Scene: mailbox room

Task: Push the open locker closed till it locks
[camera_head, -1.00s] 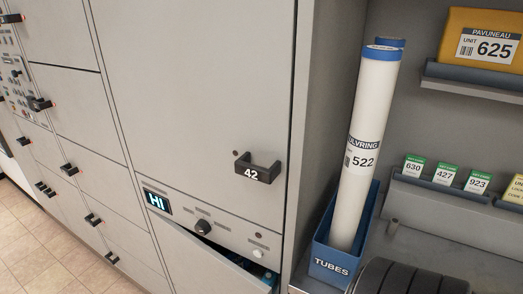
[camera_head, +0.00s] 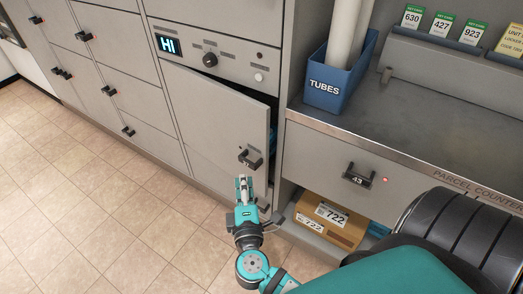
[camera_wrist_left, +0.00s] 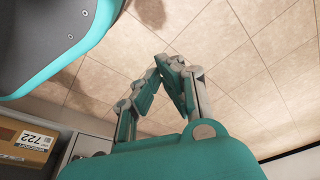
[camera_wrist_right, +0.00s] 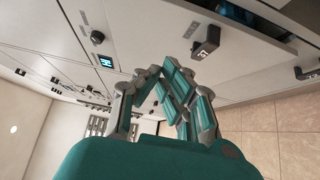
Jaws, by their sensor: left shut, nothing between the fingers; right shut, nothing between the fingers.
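The open locker's grey door (camera_head: 215,120) stands ajar below the lit "HI" panel, with a dark gap along its right edge. Its black handle (camera_head: 250,158) sits near the lower right of the door. My right gripper (camera_head: 242,180) is shut and empty, just below the handle in the head view; whether it touches the door I cannot tell. In the right wrist view the shut fingers (camera_wrist_right: 165,68) point toward the door, with a black numbered handle (camera_wrist_right: 206,42) close by. My left gripper (camera_wrist_left: 168,68) is shut and empty above the tiled floor.
The HI panel (camera_head: 168,44) has a black knob (camera_head: 210,60). To the right are a metal counter (camera_head: 400,130), a blue tubes bin (camera_head: 328,92), drawer 43 (camera_head: 320,152) and a cardboard box (camera_head: 328,222) on a low shelf. The tiled floor (camera_head: 110,200) at left is clear.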

